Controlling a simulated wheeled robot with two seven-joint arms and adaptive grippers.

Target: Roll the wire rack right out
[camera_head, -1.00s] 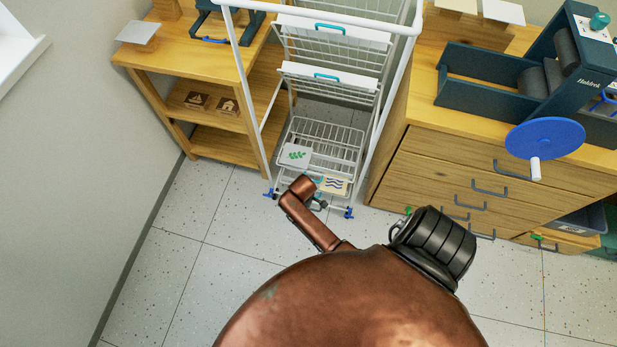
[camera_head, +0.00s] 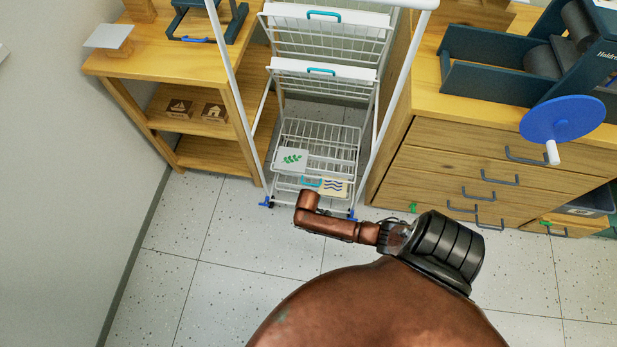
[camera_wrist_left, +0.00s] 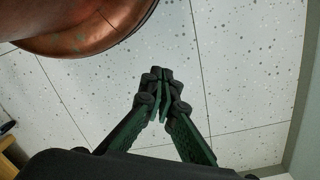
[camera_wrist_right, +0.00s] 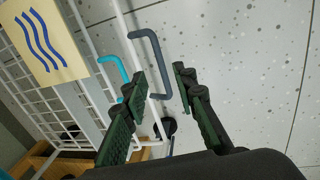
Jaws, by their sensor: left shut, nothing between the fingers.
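The white wire rack (camera_head: 319,136) stands upright on blue-braked casters in the gap between a wooden shelf and a drawer cabinet. Its lower basket holds a card with a green leaf (camera_head: 291,160) and a card with blue waves (camera_head: 334,188). My right gripper (camera_wrist_right: 158,79) is open at the rack's low front in the right wrist view. A grey bent handle (camera_wrist_right: 149,57) shows between its fingers; I cannot tell whether they touch it. My left gripper (camera_wrist_left: 160,95) is shut and empty above the floor in the left wrist view.
The wooden shelf (camera_head: 165,63) is close on the rack's left. The drawer cabinet (camera_head: 455,163) is close on its right, with a press and its blue wheel (camera_head: 563,120) on top. The tiled floor (camera_head: 225,265) in front is clear.

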